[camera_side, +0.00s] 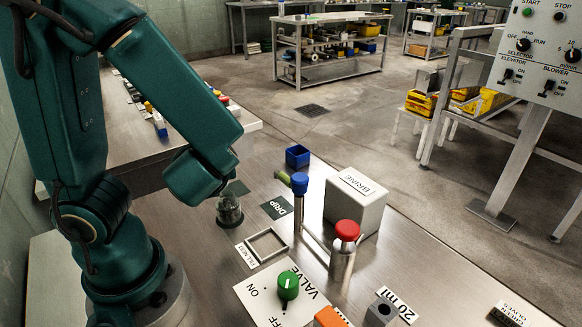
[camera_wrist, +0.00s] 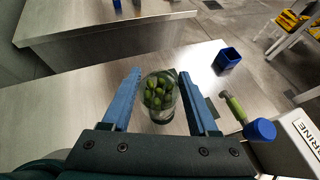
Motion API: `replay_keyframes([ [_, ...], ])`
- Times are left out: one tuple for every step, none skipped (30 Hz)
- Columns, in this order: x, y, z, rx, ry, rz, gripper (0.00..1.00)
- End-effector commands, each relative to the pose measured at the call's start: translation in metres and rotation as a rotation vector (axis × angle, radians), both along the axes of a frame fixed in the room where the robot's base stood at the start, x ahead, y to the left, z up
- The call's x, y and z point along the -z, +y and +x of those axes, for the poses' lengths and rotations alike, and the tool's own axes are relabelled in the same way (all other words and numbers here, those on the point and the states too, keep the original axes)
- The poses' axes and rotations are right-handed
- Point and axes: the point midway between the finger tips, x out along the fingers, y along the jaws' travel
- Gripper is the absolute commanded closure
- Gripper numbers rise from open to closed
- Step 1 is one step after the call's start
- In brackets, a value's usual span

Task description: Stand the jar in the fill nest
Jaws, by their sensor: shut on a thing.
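The jar is clear glass with green olives inside; it is upright in the side view (camera_side: 229,212) and shows from above in the wrist view (camera_wrist: 158,96). My gripper (camera_wrist: 160,76) is shut on it, with one blue finger at each side. In the side view my arm hides the fingers. I cannot tell whether the jar's base touches the table. The fill nest (camera_side: 250,255) is an empty, low square frame on the steel table, just right of and nearer the camera than the jar.
A valve post with a blue cap (camera_side: 299,184) and a white BRINE box (camera_side: 355,202) stand right of the nest. A red-topped cylinder (camera_side: 344,250) and a green valve knob (camera_side: 288,285) are nearby. A blue open box (camera_side: 297,156) sits at the far table edge.

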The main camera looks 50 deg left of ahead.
Motion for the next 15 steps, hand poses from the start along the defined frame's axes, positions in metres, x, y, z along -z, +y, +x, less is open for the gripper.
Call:
replay_keyframes([
  [0.004, -0.006, 0.003, 0.004, 0.006, 0.005, 1.00],
  [0.007, -0.009, 0.004, 0.003, 0.006, 0.006, 1.00],
  [0.010, -0.014, 0.007, 0.002, 0.005, 0.004, 1.00],
  [0.012, -0.017, 0.009, 0.002, 0.005, 0.004, 1.00],
  [0.015, -0.021, 0.011, 0.003, 0.004, 0.004, 1.00],
  [0.018, -0.026, 0.014, 0.003, 0.004, 0.004, 1.00],
  [0.020, -0.029, 0.015, 0.002, 0.003, 0.004, 1.00],
  [0.023, -0.033, 0.017, 0.002, 0.004, 0.004, 1.00],
  [0.027, -0.038, 0.020, 0.002, 0.004, 0.004, 1.00],
  [0.029, -0.042, 0.023, 0.001, 0.003, 0.003, 1.00],
  [0.032, -0.046, 0.025, 0.001, 0.002, 0.003, 1.00],
  [0.036, -0.051, 0.027, 0.002, 0.002, 0.003, 1.00],
  [0.039, -0.056, 0.030, 0.001, 0.002, 0.003, 1.00],
  [0.042, -0.060, 0.032, 0.000, 0.002, 0.002, 1.00],
  [0.045, -0.065, 0.035, 0.000, 0.002, 0.002, 1.00],
])
